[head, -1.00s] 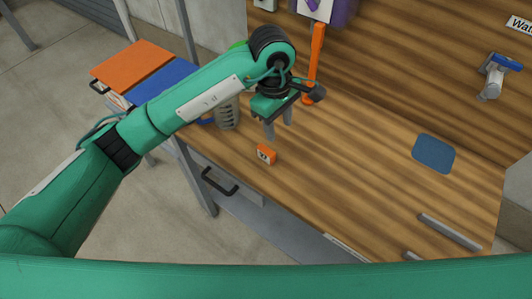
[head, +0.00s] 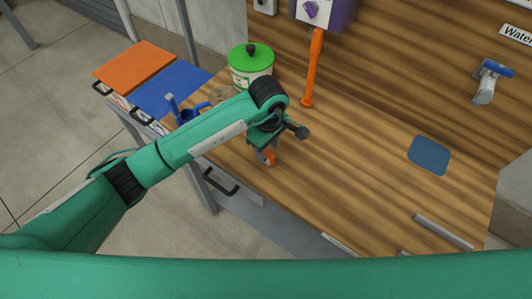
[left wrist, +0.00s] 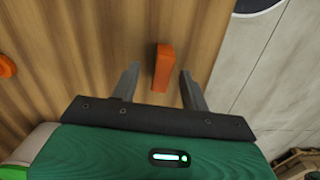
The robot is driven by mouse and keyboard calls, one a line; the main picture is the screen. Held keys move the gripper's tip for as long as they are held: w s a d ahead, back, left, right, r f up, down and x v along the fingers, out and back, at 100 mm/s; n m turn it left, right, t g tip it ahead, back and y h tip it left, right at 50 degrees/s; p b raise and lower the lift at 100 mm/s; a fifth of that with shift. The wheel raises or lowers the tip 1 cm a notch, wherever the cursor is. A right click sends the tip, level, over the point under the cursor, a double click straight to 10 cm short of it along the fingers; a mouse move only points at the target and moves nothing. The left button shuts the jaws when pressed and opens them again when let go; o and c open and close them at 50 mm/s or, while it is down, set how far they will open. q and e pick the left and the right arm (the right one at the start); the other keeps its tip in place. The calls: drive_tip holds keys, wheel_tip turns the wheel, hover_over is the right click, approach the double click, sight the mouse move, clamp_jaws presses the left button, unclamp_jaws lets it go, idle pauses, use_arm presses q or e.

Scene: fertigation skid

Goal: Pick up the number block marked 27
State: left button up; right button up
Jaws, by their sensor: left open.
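The orange number block (head: 269,158) stands on the wooden bench near its front edge, mostly hidden behind my left gripper in the head view. In the left wrist view the block (left wrist: 162,68) shows as a narrow orange piece between the two fingers. My left gripper (head: 266,160) is open and lowered around the block; in the left wrist view its fingertips (left wrist: 159,72) lie to either side, with a gap on each side. The number on the block cannot be read now. My right gripper is not in view.
A blue mat (head: 429,155) lies to the right, and the bench between is clear.

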sight(266, 152)
use_arm(q)
drive_tip(key=shift+a+f+p, duration=0.15)
drive_tip(key=shift+f+p, duration=0.1)
drive_tip(key=shift+f, duration=0.65)
drive_tip(key=shift+a+f+p, duration=0.1)
drive_tip(key=shift+f+p, duration=0.15)
drive_tip(key=shift+f, duration=0.6)
drive_tip(key=shift+c, duration=0.4)
clamp_jaws()
drive_tip(key=shift+r, duration=0.15)
